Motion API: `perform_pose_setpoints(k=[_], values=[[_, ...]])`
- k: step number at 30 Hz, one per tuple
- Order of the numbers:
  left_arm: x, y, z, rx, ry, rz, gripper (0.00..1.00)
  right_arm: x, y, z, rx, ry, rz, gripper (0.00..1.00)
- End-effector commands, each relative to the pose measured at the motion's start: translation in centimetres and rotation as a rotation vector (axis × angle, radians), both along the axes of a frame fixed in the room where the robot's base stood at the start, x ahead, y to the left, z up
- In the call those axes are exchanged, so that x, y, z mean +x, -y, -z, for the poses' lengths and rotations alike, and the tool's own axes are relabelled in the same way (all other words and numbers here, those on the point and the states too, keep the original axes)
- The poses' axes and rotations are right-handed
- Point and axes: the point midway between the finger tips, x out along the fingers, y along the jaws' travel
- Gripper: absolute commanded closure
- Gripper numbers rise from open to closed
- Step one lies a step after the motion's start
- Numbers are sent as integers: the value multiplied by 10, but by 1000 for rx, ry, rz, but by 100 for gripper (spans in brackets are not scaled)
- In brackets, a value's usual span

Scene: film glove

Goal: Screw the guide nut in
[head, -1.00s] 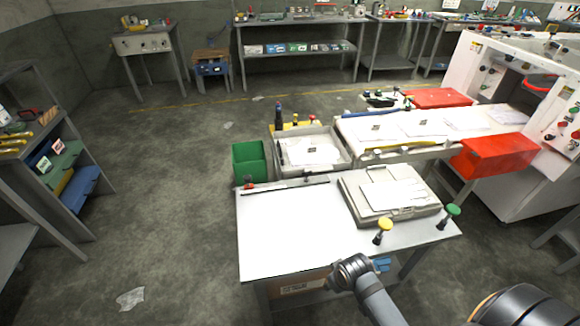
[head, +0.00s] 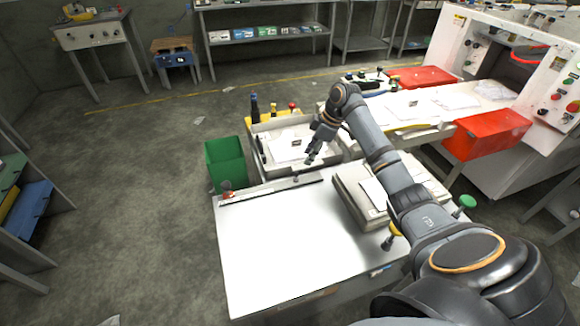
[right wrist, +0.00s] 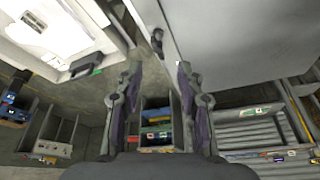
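A thin dark guide bar (head: 262,190) runs along the back edge of the white worktable (head: 270,245). A small dark knob, which looks like the guide nut (head: 296,179), stands on it toward the right; its thread cannot be made out. A red knob (head: 227,186) is at the bar's left end. My right gripper (head: 312,159) hangs above and slightly right of the dark knob, apart from it. In the right wrist view its two fingers (right wrist: 158,72) are spread with nothing between them; a small dark piece (right wrist: 157,41) shows beyond the tips. My left gripper is out of view.
A grey case with papers (head: 350,190) lies on the table's right, under my right arm. A green bin (head: 225,163) and a paper tray (head: 265,160) stand behind the table. Yellow (head: 394,230) and green (head: 466,202) knobs are at the right edge. The table's left and middle are clear.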

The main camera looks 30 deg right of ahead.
Motion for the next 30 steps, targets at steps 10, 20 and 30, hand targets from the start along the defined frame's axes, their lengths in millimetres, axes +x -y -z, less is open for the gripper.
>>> perform_pose_setpoints(k=[10,20,30], values=[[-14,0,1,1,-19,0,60,7,2,0,23,17,-23,62],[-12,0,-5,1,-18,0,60,21,-20,62,21,16,-22,62],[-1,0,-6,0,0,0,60,26,-26,85,17,18,-22,62]])
